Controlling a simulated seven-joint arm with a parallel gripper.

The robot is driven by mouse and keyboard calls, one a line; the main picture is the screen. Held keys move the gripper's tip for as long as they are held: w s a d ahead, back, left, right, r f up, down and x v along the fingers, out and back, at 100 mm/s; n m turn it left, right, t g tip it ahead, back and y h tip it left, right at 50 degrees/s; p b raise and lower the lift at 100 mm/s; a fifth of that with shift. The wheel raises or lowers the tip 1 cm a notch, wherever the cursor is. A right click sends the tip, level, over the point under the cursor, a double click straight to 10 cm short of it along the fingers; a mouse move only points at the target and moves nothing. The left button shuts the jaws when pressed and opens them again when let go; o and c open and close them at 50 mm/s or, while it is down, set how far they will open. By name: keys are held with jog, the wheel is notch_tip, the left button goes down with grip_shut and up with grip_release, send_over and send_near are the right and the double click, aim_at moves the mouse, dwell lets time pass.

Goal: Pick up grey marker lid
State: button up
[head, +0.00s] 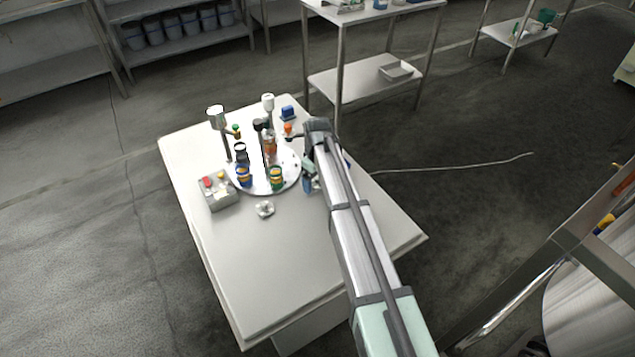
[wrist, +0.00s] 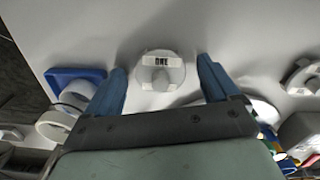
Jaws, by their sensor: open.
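In the head view my gripper (head: 310,180) is at the right of the round plate, and my arm hides this lid. A second grey knobbed piece (head: 264,209) lies on the table in front of the plate; a similar piece shows at the right edge of the wrist view (wrist: 302,77).
The round silver plate (head: 283,184) carries several coloured jars and posts close to my gripper. A grey button box (head: 216,192) stands left of it. A blue block (head: 288,113) is at the back. The table's front half (head: 270,270) is clear.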

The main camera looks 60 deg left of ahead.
jog(key=shift+c, duration=0.3)
jog(key=c, duration=1.1)
jog(key=shift+o, duration=0.2)
jog(key=shift+r, duration=0.1)
